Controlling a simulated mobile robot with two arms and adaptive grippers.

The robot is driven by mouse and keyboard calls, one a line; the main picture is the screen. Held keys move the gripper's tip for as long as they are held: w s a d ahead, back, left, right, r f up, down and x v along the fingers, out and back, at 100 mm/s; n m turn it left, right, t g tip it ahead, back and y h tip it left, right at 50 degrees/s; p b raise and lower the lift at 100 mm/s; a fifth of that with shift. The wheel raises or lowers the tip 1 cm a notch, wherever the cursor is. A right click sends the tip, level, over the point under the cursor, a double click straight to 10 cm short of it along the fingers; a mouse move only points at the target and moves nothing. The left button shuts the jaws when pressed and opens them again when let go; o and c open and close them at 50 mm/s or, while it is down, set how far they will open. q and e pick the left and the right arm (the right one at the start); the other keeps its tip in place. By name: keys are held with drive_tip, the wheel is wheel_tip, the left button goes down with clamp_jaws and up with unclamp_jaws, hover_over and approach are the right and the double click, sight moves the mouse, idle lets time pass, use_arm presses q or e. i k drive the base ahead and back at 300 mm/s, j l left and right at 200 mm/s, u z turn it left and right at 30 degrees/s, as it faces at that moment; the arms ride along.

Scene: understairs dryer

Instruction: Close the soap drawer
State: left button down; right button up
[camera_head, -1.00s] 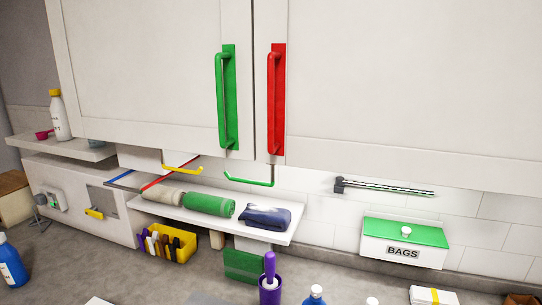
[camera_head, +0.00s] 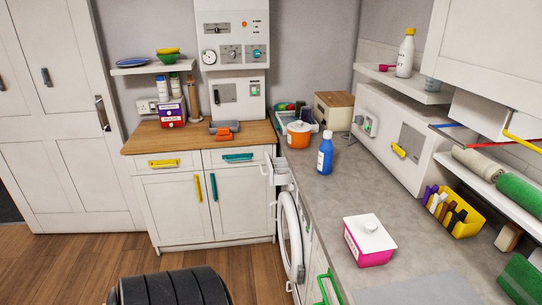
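A small white drawer front (camera_head: 267,172) sticks out from the machine under the grey counter, just above its round door. It looks like the soap drawer, pulled out past the cabinet face. I see it nearly edge-on, so its inside and how far it is open are hard to tell. The white round door (camera_head: 291,238) below it is also seen from the side. Neither of my grippers is in view.
A blue bottle (camera_head: 325,154), an orange pot (camera_head: 299,134) and a pink-and-white box (camera_head: 368,240) stand on the grey counter (camera_head: 330,195). A wooden-topped cabinet (camera_head: 178,205) borders the machine's left. Wooden floor (camera_head: 80,260) lies open in front.

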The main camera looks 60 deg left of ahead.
sight(284, 167)
drive_tip(key=k+u, duration=0.25)
drive_tip(key=u, duration=0.2)
drive_tip(key=k+j+u, duration=0.15)
drive_tip(key=u, duration=0.35)
drive_tip(key=j+u, duration=0.2)
drive_tip(key=j, duration=0.75)
drive_tip(key=j+u, duration=0.2)
drive_tip(key=j, duration=0.7)
drive_tip(key=i+j+z, duration=0.15)
drive_tip(key=z, duration=0.2)
drive_tip(key=i+j+z, duration=0.2)
drive_tip(key=z, duration=0.15)
drive_tip(key=i+j+z, duration=0.15)
drive_tip(key=j+z, duration=0.15)
